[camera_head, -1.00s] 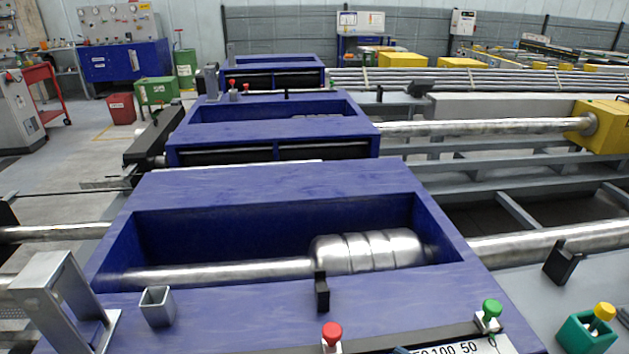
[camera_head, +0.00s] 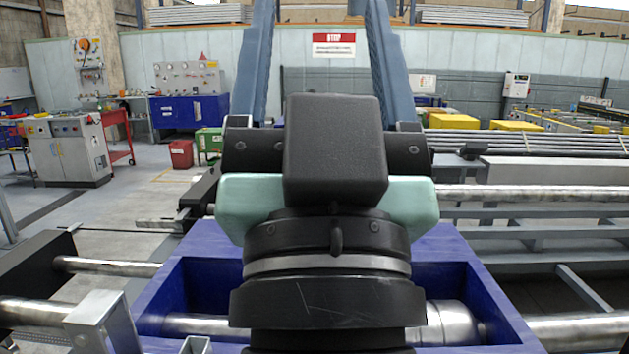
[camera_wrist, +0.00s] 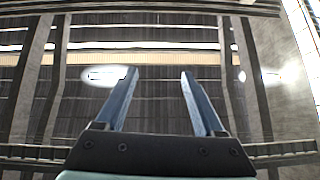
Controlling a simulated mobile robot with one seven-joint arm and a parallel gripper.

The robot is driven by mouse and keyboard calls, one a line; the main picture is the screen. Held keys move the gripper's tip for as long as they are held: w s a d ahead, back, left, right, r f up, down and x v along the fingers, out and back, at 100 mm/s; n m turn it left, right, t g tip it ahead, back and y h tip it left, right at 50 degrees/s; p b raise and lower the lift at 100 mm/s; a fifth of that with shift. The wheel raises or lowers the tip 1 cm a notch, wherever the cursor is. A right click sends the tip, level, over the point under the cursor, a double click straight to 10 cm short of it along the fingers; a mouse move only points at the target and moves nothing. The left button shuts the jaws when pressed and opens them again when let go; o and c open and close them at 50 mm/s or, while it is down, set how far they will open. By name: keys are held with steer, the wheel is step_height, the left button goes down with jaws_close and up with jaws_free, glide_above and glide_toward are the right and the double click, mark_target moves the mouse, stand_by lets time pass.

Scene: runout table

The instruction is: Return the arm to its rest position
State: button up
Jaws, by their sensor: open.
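My gripper (camera_head: 318,22) fills the middle of the head view, raised in front of the camera. Its two long blue fingers point upward and stand apart. Its dark and pale green body covers much of the blue machine frame behind it. In the wrist view my gripper (camera_wrist: 158,75) shows both fingers open with nothing between them. The wrist camera faces the ceiling (camera_wrist: 150,120), with its beams and bright lamps.
The blue runout frame (camera_head: 190,275) with a shiny metal bar (camera_head: 195,325) lies below and behind my gripper. A grey bracket (camera_head: 100,318) stands at lower left. A grey control cabinet (camera_head: 68,150) and a red bin (camera_head: 181,154) stand on the left floor.

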step_height(320, 180, up, 14)
steer(key=s+p, duration=0.1)
steer(key=p, duration=1.1)
steer(key=shift+s+a+t+p, duration=0.25)
steer(key=shift+s+t+p, duration=0.1)
steer(key=shift+t+p, duration=0.05)
steer(key=shift+f, duration=0.1)
